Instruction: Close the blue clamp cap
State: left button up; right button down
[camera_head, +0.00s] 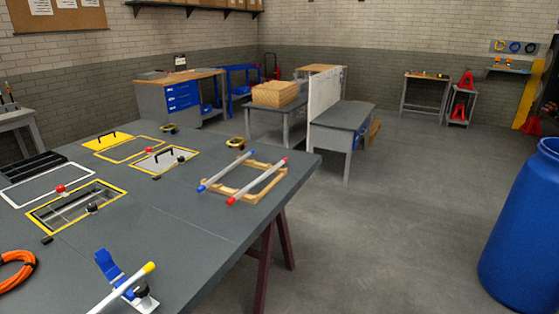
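The blue clamp cap (107,264) stands tilted up and open at the lower left of the head view, near the table's front edge. It belongs to a small clamp with a pale base (147,303) and a black knob (141,291). A white tube with a yellow end (128,283) lies across the clamp, beside the raised cap. The seat under the tube is partly hidden. Neither of my grippers is in view.
The grey table (205,233) also bears an orange coiled hose (15,268), a yellow-framed opening (78,205), and a wooden frame (262,174) with two tubes. A blue barrel (522,230) stands at the right. The floor between is clear.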

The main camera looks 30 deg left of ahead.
aim_at(112, 271)
jog(key=i, duration=1.1)
jog(key=u, duration=2.45)
